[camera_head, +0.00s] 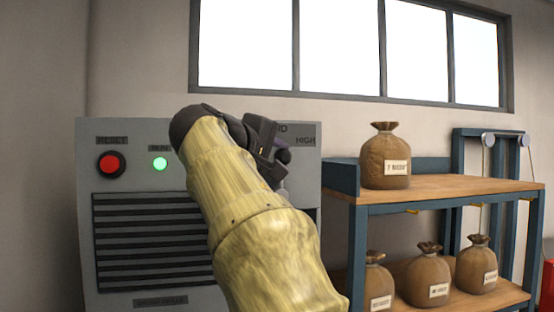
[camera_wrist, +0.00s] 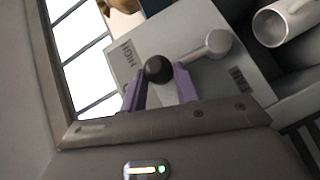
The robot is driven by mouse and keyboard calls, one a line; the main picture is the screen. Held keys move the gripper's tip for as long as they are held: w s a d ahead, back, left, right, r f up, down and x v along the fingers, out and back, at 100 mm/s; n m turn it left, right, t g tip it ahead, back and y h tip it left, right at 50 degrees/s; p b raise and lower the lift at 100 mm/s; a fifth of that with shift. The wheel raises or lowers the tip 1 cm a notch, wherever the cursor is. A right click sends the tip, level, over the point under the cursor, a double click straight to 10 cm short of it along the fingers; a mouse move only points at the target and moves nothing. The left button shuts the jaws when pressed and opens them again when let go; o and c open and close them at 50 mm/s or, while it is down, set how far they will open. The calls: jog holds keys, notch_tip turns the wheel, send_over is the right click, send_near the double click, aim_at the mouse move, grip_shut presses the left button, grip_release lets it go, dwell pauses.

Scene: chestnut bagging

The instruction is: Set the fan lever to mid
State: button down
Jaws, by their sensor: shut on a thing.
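The fan lever has a round black knob (camera_wrist: 158,69) on a pale arm that runs to a round hub (camera_wrist: 214,45). My gripper (camera_wrist: 159,90) is shut on the lever at its knob end, with a purple finger on each side. In the wrist view the lever points left and slightly down from the hub, between the HIGH label (camera_wrist: 125,55) and another label (camera_wrist: 240,80) that I cannot read. In the head view my gripper (camera_head: 276,155) is at the upper right of the grey control panel (camera_head: 135,212).
The panel also carries a red reset button (camera_head: 111,164), a green light (camera_head: 160,164) and a dark vent grille (camera_head: 150,240). A shelf (camera_head: 440,188) with several brown sacks stands close on the right. A pale cylinder (camera_wrist: 285,22) shows in the wrist view.

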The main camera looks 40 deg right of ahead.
jog(key=shift+s+d+r, duration=0.3)
jog(key=shift+r, duration=0.2)
jog(key=c, duration=1.2)
grip_release()
jog(key=shift+d, duration=0.1)
jog(key=shift+c, duration=0.2)
jog(key=shift+o, duration=0.9)
jog(key=shift+s+d, duration=0.1)
jog(key=shift+d, duration=0.1)
jog(key=shift+a+f, duration=0.25)
jog(key=shift+a, duration=0.25)
jog(key=b+v, duration=0.2)
jog(key=v, duration=1.4)
jog(key=shift+s+r+b, duration=0.15)
jog(key=shift+s+b, duration=0.25)
jog(key=shift+a, duration=0.1)
